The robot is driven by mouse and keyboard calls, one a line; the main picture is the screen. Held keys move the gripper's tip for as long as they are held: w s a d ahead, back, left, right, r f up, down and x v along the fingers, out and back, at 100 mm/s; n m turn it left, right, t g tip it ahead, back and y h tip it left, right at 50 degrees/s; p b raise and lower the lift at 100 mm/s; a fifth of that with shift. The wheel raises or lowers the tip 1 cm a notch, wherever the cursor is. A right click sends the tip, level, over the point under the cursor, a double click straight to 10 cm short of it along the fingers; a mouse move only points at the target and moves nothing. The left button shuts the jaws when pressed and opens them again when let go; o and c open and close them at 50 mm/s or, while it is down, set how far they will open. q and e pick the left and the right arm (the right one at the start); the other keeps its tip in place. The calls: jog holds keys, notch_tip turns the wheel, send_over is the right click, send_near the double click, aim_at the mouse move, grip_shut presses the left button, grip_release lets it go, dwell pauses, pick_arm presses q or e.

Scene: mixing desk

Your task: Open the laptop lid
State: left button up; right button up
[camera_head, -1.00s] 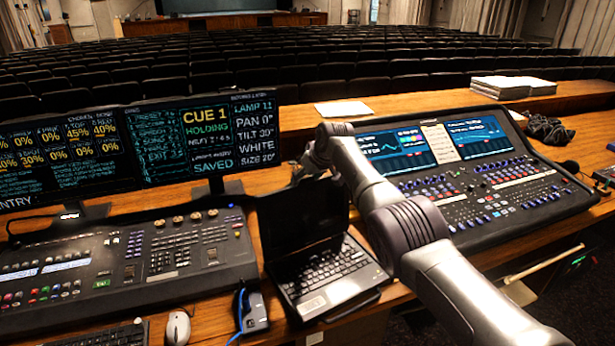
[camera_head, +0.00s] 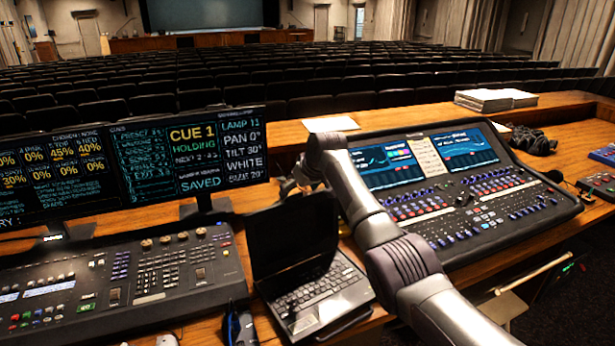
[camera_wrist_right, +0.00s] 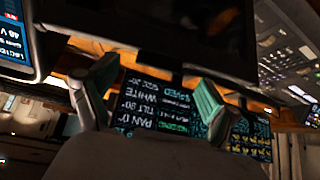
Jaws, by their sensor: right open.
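The black laptop stands between two consoles in the head view, with its keyboard base (camera_head: 318,292) flat on the wooden desk. Its lid (camera_head: 290,238) is raised, with the dark screen facing me. My right arm reaches past the laptop's right side. My right gripper (camera_head: 312,178) is at the lid's top edge, partly hidden behind it; contact cannot be told. In the right wrist view, its two green-padded fingers (camera_wrist_right: 152,98) are apart with nothing between them. A dark panel, perhaps the lid (camera_wrist_right: 190,30), fills the top there. My left gripper is not in view.
A lighting console (camera_head: 120,280) stands left of the laptop, with text monitors (camera_head: 190,150) behind it. A mixing console (camera_head: 470,205) with lit screens is to the right, beyond my arm. White paper (camera_head: 330,124) and a stack of papers (camera_head: 495,99) lie on the rear ledge.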

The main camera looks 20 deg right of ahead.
jog(key=v, duration=0.8)
jog(key=shift+s+r, duration=0.2)
jog(key=shift+r, duration=0.05)
